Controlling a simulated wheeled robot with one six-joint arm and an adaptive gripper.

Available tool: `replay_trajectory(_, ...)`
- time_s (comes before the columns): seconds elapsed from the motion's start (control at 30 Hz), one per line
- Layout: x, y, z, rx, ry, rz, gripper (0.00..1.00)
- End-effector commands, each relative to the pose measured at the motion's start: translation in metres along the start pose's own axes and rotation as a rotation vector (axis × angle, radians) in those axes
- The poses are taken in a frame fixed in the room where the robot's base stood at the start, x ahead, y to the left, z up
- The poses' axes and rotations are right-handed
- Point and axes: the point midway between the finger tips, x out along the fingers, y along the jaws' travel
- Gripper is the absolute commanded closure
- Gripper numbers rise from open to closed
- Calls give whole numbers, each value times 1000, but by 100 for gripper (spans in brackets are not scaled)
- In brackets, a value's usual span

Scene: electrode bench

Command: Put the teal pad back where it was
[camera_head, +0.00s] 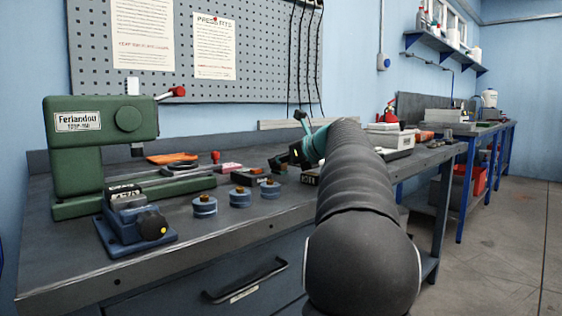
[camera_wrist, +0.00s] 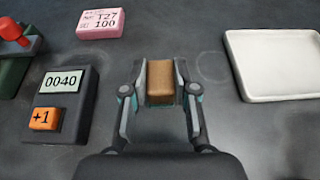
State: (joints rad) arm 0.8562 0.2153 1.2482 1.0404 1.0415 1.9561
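My gripper (camera_wrist: 160,72) is in the middle of the wrist view. Its two fingers lie close against both sides of a brown block (camera_wrist: 161,82) and appear shut on it. Teal shows low beside both fingers; I cannot tell whether it belongs to a pad or to the fingers. No separate teal pad can be made out. In the head view my gripper (camera_head: 290,158) is low over the bench, partly hidden by my arm. Whether the block touches the bench is unclear.
A device reading 0040 (camera_wrist: 63,103) lies left of my gripper, a white tray (camera_wrist: 236,68) right, and a pink box (camera_wrist: 101,24) beyond. A faint ring (camera_wrist: 211,66) marks the bench between gripper and tray. A green press (camera_head: 75,150) and several blue-grey discs (camera_head: 205,207) stand left.

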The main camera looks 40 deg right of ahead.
Motion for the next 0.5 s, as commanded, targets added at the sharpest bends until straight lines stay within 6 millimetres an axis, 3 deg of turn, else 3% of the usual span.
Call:
replay_trajectory(0.03, 0, 0, 0, 0, 0, 0, 59)
replay_trajectory(0.1, 0, 0, 0, 0, 0, 0, 47)
replay_trajectory(0.5, -5, 0, 4, -2, 0, -1, 47)
